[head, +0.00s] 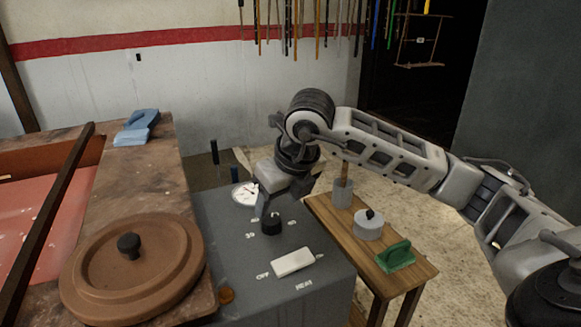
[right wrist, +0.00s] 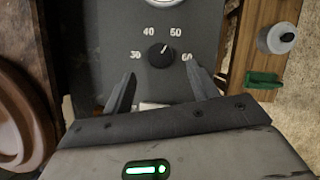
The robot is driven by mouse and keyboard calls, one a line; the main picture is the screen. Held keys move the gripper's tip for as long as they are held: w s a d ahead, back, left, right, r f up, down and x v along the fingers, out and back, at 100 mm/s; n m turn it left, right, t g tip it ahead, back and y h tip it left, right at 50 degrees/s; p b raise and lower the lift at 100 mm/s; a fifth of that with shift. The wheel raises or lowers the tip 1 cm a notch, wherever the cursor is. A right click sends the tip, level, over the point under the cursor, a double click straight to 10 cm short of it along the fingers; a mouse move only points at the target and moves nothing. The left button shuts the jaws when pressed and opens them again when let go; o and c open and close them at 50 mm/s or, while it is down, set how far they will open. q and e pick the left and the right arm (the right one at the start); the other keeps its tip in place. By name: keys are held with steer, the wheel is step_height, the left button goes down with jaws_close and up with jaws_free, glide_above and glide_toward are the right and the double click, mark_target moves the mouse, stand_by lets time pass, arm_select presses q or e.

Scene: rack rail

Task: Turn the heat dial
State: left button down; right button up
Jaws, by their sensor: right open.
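The heat dial (head: 271,223) is a small black round knob on the top of a grey control box (head: 225,225). In the right wrist view the dial (right wrist: 160,54) has the numbers 30, 40, 50 and 60 around it, and its pale mark points up and right, toward 50. My right gripper (head: 281,200) is above and just behind the dial in the head view. In the right wrist view its two fingers (right wrist: 161,73) are spread wide, with the dial ahead between their tips. It holds nothing, and I see no contact with the dial. My left gripper is not in view.
A white switch (head: 293,262) marked OFF and HEAT sits in front of the dial. A round gauge (head: 244,194) is behind it. A brown lidded pot (head: 185,262) stands left.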

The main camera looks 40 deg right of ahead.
steer(key=v, duration=1)
steer(key=shift+p, duration=0.3)
steer(key=shift+s+f, duration=0.1)
steer(key=shift+s, duration=0.05)
